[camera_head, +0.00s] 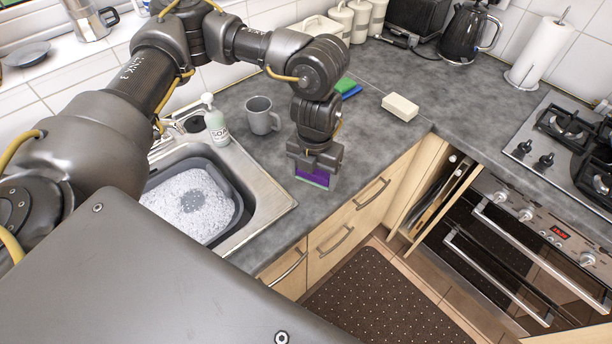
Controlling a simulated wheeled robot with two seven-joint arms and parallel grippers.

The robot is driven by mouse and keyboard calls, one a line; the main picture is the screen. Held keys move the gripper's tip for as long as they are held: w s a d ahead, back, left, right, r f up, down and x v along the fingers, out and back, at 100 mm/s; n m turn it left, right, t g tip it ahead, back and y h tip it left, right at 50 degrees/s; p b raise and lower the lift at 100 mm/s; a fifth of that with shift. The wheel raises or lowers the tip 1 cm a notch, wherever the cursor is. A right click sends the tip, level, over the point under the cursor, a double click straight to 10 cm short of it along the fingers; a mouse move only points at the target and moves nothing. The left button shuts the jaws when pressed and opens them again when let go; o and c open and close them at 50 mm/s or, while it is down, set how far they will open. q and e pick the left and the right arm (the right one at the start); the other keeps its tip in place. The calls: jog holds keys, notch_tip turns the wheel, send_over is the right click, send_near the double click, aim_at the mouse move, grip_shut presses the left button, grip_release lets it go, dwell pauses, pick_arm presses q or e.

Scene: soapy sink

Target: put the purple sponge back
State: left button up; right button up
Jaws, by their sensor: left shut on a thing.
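The purple sponge (313,177) shows just below my left gripper (314,169), over the grey worktop to the right of the sink. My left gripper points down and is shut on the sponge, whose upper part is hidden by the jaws. I cannot tell whether the sponge touches the worktop. A green sponge (344,85) and a blue sponge (352,92) lie together on the worktop behind my left arm. My right gripper is not in view.
A sink (270,205) holds a grey basin (236,213) of suds. A soap bottle (215,122), a grey mug (262,116) and a cream block (400,107) stand on the worktop (385,145). The worktop's front edge drops to drawers. A hob (560,140) is at right.

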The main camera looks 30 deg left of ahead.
aim_at(306, 190)
pick_arm(q)
jog(key=a+f, duration=0.1)
jog(key=w+a+f, duration=0.1)
jog(key=f, duration=0.1)
jog(key=shift+w+a+f, duration=0.15)
jog(key=shift+a+f, duration=0.2)
jog(key=shift+f, duration=0.1)
notch_tip(306, 190, down, 3)
jog(key=shift+r+p, duration=0.15)
jog(key=shift+p, duration=0.8)
jog(key=shift+f, duration=0.2)
jog(key=shift+f, duration=0.2)
jog(key=o, duration=1)
jog(key=shift+c, duration=0.2)
